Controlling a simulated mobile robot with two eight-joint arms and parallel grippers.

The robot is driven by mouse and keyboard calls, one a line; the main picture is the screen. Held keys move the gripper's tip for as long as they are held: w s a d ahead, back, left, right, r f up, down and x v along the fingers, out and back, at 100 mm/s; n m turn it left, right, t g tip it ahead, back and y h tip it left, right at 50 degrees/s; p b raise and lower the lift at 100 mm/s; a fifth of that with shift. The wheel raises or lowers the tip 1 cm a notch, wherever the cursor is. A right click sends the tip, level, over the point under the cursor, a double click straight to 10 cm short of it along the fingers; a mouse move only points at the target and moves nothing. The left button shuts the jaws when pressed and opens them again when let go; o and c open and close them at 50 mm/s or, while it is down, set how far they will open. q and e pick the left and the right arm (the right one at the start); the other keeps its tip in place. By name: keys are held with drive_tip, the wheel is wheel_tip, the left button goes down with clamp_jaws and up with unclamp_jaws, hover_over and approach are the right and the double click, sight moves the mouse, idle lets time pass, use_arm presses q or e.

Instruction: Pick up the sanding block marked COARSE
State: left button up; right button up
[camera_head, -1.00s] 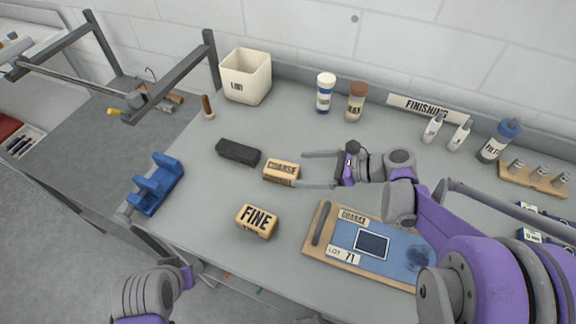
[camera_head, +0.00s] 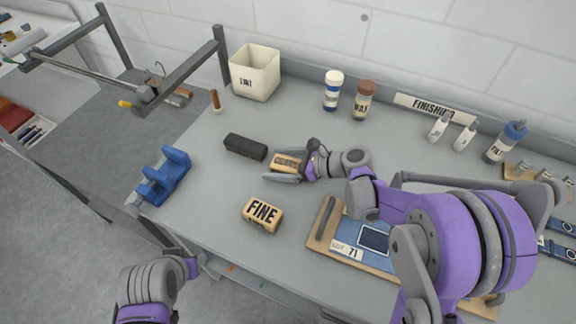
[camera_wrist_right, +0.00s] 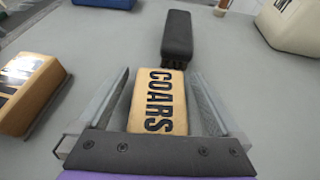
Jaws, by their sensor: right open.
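The tan sanding block marked COARSE (camera_head: 287,163) lies on the grey bench. In the right wrist view the COARSE block (camera_wrist_right: 157,100) sits between the two fingers, its lettering facing up, with a narrow gap on each side. My right gripper (camera_head: 285,166) is open around the block, low over the bench. The right gripper (camera_wrist_right: 160,98) also fills the lower wrist view, and its palm edge hides the near end of the block. My left arm shows at the lower left of the head view, but its fingers are not visible.
A FINE block (camera_head: 262,214) lies nearer the front edge. A black block (camera_head: 245,147) lies just left of the COARSE block. A blue holder (camera_head: 166,176) stands at the left edge, a white bin (camera_head: 254,72) at the back. A wooden board (camera_head: 328,224) lies to the right.

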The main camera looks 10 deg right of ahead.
drive_tip(key=c, duration=1.5)
drive_tip(key=shift+r, duration=0.1)
